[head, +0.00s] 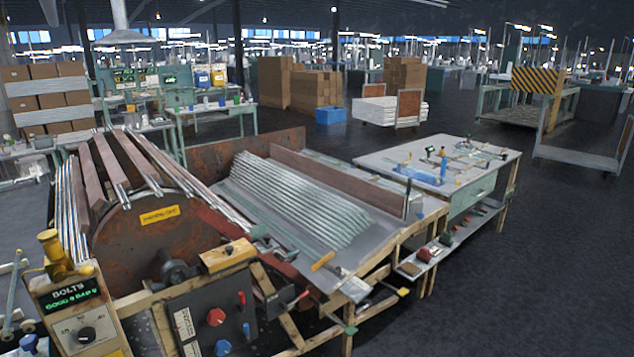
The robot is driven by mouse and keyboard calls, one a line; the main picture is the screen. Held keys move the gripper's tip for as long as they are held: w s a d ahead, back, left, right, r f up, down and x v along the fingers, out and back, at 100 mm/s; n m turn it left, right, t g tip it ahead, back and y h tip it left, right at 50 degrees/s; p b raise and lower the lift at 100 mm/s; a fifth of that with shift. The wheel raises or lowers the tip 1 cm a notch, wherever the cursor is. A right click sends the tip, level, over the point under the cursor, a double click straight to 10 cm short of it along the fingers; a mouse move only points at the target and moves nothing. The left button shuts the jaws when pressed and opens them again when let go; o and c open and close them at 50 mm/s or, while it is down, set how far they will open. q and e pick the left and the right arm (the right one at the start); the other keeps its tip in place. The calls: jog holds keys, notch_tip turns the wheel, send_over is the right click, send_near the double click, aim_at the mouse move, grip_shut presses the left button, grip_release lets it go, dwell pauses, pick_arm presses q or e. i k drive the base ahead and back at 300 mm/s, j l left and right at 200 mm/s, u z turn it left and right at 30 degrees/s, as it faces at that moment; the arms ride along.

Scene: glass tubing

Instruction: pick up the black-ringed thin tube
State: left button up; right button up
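Many thin glass tubes (295,205) lie side by side in a sloping stack on the metal tray (375,238) of the machine in the middle. More thin tubes (68,215) rest along the left side of the large rusty drum (140,240), and a few lie over its top between brown bars. At this size I cannot make out a black ring on any tube, so I cannot tell which is the black-ringed one. Neither of my grippers can be made out in this view.
A control box (210,318) with knobs and a yellow-topped post (55,255) stand at the front left. A white-topped workbench (385,158) with small tools is right of the tray. Cardboard boxes (275,82) stand behind. The floor (560,260) at right is clear.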

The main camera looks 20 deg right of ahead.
aim_at(390, 188)
jog(key=i+l, duration=0.15)
jog(key=l, duration=0.35)
jog(key=i+l, duration=0.1)
jog(key=l, duration=0.35)
jog(key=i+l, duration=0.15)
jog(key=l, duration=0.35)
jog(key=i+l, duration=0.15)
jog(key=l, duration=0.3)
jog(key=i+l, duration=0.15)
jog(key=l, duration=0.35)
jog(key=i+l, duration=0.1)
jog(key=l, duration=0.35)
jog(key=i+l, duration=0.15)
jog(key=l, duration=0.35)
jog(key=i+l, duration=0.15)
jog(key=l, duration=0.3)
